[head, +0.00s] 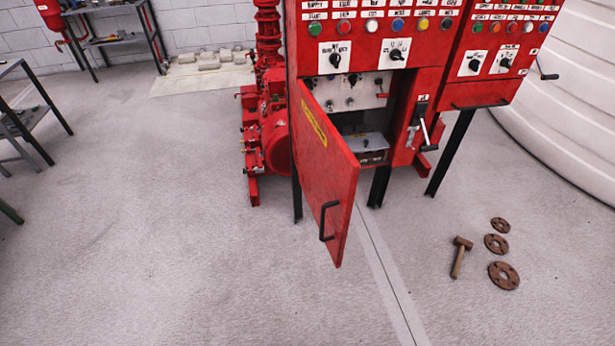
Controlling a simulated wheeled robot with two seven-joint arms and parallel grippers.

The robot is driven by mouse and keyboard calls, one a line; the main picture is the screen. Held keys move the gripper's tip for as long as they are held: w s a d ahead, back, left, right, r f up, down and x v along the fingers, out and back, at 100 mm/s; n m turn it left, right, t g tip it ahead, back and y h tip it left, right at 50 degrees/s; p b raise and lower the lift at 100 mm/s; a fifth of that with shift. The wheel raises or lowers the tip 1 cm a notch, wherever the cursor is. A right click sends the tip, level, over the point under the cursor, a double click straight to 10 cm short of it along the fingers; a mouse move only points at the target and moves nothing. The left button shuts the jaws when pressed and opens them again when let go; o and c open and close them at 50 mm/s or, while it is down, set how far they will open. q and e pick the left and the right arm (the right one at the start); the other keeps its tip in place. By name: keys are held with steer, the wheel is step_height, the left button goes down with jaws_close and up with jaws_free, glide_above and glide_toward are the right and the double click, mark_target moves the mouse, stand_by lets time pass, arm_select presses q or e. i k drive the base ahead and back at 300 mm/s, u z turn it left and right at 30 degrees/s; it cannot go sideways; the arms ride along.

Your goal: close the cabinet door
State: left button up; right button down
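The red cabinet door (322,165) hangs open on the lower front of the red control cabinet (427,78). It is hinged at its left edge and swings out toward me. A black handle (327,221) is on the door near its free edge, and a yellow label is near its top. Behind the door the compartment is open, showing a pale panel with switches (350,93) and a grey box (366,147) inside. Part of the interior is hidden by the door. Neither of my grippers shows in the head view.
A hammer (460,257) and three rusty flanges (497,244) lie on the floor at right. Red pump machinery (268,130) stands left of the cabinet. A white ribbed tank (570,110) is at far right. The floor in front and to the left is clear.

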mark_target(329, 171)
steer(key=i, duration=0.9)
steer(key=z, duration=1)
steer(key=k, duration=1.1)
steer(key=u, duration=0.75)
